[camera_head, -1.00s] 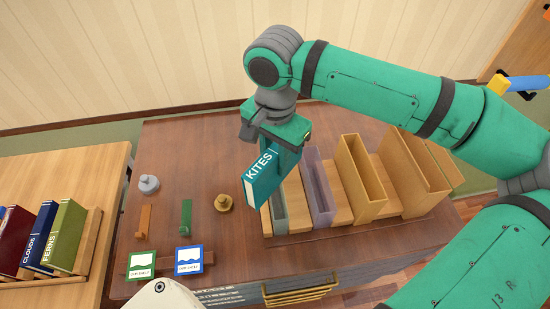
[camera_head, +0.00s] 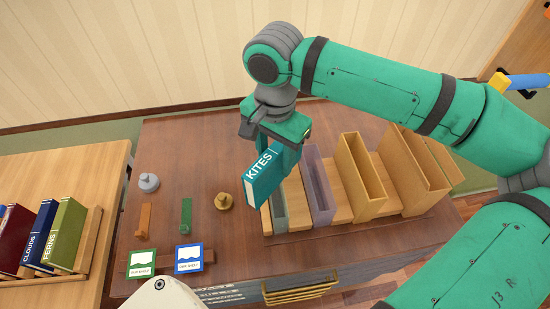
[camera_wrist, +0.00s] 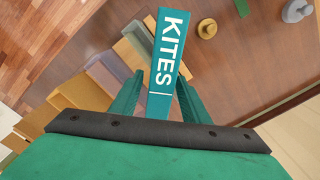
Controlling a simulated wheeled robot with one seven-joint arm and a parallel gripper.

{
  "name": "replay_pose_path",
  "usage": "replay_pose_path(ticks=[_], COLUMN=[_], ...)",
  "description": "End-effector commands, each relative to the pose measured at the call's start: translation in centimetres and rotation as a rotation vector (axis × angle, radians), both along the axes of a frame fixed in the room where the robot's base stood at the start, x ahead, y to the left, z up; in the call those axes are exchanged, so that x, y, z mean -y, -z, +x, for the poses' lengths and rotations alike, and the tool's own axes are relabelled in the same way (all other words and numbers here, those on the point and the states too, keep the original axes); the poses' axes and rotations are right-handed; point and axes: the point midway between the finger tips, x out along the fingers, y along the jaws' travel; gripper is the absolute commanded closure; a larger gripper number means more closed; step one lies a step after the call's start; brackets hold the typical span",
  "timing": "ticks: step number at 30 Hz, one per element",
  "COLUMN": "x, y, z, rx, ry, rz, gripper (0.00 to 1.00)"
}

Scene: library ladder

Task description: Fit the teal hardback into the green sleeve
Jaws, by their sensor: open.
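The teal hardback (camera_head: 264,178), marked KITES, stands at the narrow grey-green sleeve (camera_head: 280,219), the leftmost holder on the wooden rack. In the head view it overlaps the sleeve and rises well above it. I cannot tell how far its lower end is inside. My gripper (camera_head: 282,146) is above the book, with its fingers on either side of it. In the wrist view the book's spine (camera_wrist: 170,47) lies between the open fingers (camera_wrist: 158,100), with a narrow gap beside it.
A mauve sleeve (camera_head: 318,190), a tan sleeve (camera_head: 362,180) and a larger tan holder (camera_head: 420,175) stand to the right. A brass knob (camera_head: 223,202) and a grey knob (camera_head: 148,183) are to the left. Books stand on the left table (camera_head: 90,165).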

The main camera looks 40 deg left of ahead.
Motion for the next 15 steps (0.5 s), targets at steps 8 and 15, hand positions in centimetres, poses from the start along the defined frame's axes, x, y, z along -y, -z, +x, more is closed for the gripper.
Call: replay_pose_path(ticks=[8, 15], x=[-0.1, 0.0], y=[-5.4, -9.7], z=[0.0, 0.0], rx=[0.001, 0.001], ry=[0.0, -0.001], rz=[0.002, 0.001], gripper=[0.58, 0.58])
